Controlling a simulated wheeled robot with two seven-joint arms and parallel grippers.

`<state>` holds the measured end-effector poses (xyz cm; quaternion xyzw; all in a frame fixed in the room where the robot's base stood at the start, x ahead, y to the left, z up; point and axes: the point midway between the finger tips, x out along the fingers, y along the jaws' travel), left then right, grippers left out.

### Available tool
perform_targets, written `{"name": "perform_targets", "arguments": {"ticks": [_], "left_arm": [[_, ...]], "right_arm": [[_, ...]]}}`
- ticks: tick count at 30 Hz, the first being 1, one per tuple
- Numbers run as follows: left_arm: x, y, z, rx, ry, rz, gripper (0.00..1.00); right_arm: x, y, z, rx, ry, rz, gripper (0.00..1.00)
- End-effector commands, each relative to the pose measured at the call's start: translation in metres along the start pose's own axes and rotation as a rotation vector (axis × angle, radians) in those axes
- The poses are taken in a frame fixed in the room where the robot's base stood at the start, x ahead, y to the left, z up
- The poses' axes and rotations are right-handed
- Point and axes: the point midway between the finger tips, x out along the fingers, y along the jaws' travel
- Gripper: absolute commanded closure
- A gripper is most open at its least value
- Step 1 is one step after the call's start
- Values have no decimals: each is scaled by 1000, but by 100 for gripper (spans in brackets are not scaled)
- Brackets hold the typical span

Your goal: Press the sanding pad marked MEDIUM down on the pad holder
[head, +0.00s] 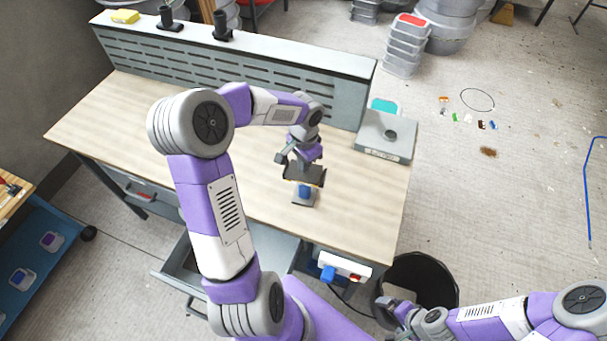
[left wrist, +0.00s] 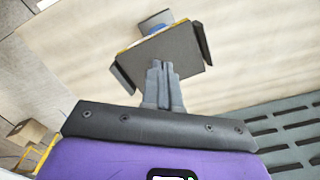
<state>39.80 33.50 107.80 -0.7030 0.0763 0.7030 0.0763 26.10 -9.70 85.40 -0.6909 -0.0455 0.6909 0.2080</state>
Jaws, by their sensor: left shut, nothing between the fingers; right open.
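A dark grey square pad (head: 312,179) with a thin yellow edge lies on a small stand with a blue part (head: 304,190) on the workbench. No MEDIUM mark is readable. In the left wrist view the pad (left wrist: 185,55) has dark upright pieces at two opposite sides, and the blue part (left wrist: 157,30) shows beyond its far edge. My left gripper (head: 303,163) is shut and empty. Its fingertips (left wrist: 160,64) point at the pad's upper face; whether they touch cannot be told. My right gripper (head: 388,304) is open and empty near the black bin.
A slotted grey panel (head: 235,62) runs along the bench's back. A grey box (head: 385,152) with a dark knob stands at the bench's right end. An open drawer (head: 180,268) juts out in front. A black bin (head: 435,278) stands on the floor. Bare wood (head: 235,180) lies left of the stand.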

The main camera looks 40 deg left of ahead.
Motion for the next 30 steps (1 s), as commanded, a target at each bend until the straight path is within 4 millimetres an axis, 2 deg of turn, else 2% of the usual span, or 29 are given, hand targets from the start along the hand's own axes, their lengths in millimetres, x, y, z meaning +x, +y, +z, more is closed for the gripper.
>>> {"name": "perform_targets", "arguments": {"ticks": [30], "left_arm": [[8,0,0,0,0,0,100]], "right_arm": [[6,2,0,0,0,0,0]]}}
